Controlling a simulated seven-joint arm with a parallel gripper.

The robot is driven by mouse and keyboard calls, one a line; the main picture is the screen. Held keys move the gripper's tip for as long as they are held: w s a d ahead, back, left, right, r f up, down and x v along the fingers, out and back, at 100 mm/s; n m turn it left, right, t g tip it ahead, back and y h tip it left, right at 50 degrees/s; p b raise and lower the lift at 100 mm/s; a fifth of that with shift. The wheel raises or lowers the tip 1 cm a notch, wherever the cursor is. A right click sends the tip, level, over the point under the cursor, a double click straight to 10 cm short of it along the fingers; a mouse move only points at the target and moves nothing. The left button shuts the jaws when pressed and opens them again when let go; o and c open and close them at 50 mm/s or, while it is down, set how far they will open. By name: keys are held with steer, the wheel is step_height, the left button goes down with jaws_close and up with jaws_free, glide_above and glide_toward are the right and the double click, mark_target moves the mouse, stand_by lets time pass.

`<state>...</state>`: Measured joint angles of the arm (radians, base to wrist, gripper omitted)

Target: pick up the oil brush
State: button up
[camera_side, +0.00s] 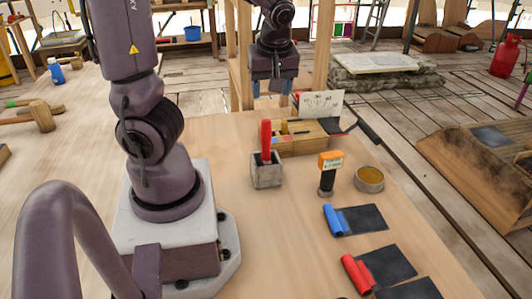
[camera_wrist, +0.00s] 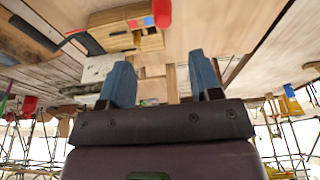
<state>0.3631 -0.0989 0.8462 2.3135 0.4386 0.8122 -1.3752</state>
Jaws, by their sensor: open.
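A red upright handle (camera_side: 266,138) stands in a square grey holder (camera_side: 267,174) on the bench; its lower end is hidden inside, so I cannot tell for sure that it is the oil brush. A red end, likely the same handle, shows at the top of the wrist view (camera_wrist: 162,12). My gripper (camera_side: 271,88) is open and empty, raised above and behind the holder, clear of the bench things. Its two blue fingers stand apart in the wrist view (camera_wrist: 162,85).
A wooden box (camera_side: 303,136) with small tools sits behind the holder, with a white dial card (camera_side: 320,104) behind it.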

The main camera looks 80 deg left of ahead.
mark_target(266, 121)
steer(key=x, duration=0.7)
steer(key=shift+s+f, duration=0.1)
steer(key=shift+f, duration=0.05)
steer(key=shift+x, duration=2.65)
steer(key=shift+s+d, duration=0.15)
steer(key=c, duration=1)
